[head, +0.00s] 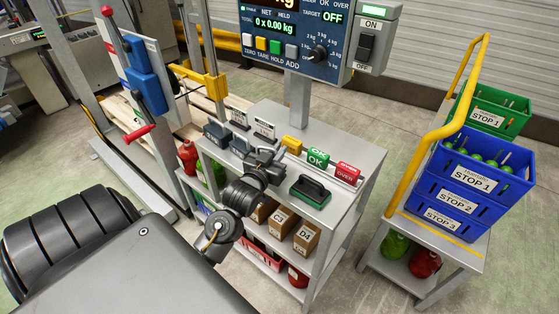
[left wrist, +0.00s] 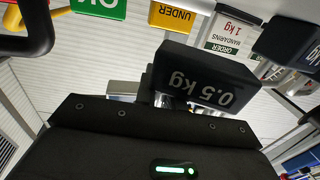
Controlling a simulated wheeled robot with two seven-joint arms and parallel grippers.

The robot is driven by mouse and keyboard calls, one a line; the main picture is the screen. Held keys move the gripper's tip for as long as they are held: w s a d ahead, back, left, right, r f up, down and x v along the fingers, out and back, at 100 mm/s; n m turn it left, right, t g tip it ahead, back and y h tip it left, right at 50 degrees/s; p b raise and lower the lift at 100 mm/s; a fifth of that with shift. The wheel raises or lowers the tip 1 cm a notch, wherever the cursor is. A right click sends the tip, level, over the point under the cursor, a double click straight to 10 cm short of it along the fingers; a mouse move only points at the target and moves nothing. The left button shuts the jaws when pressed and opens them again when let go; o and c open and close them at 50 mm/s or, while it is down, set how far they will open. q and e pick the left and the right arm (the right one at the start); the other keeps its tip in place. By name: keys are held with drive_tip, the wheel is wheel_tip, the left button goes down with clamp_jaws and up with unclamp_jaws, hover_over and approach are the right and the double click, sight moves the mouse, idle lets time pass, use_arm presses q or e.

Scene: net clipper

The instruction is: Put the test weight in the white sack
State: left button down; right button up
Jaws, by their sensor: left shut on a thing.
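My left gripper (head: 266,157) is over the grey table, near its middle, in the head view. It is shut on a dark test weight (left wrist: 205,75) marked 0.5 kg, which shows upside down in the left wrist view. Another dark weight (left wrist: 285,40) stands to the right in the left wrist view. Two dark blocks (head: 215,133) stand at the table's back left in the head view. I see no white sack in either view. My right gripper is not in view.
Order cards (head: 264,128), a yellow block (head: 292,144), a green OK block (head: 318,158) and a red OVER block (head: 347,173) line the table. A scale display (head: 290,35) stands behind. Blue crates (head: 470,185) stand right.

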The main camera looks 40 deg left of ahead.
use_arm(q)
drive_tip(key=shift+w+a+f, duration=0.15)
drive_tip(key=shift+w+f, duration=0.4)
drive_tip(key=shift+f, duration=0.05)
wheel_tip(320, 180, down, 2)
drive_tip(key=shift+f+p, duration=0.15)
drive_tip(key=shift+p, duration=0.2)
drive_tip(key=shift+f, duration=0.3)
drive_tip(key=shift+f, duration=0.1)
drive_tip(key=c, duration=1.9)
unclamp_jaws()
drive_tip(key=shift+f, duration=0.15)
drive_tip(key=o, duration=0.4)
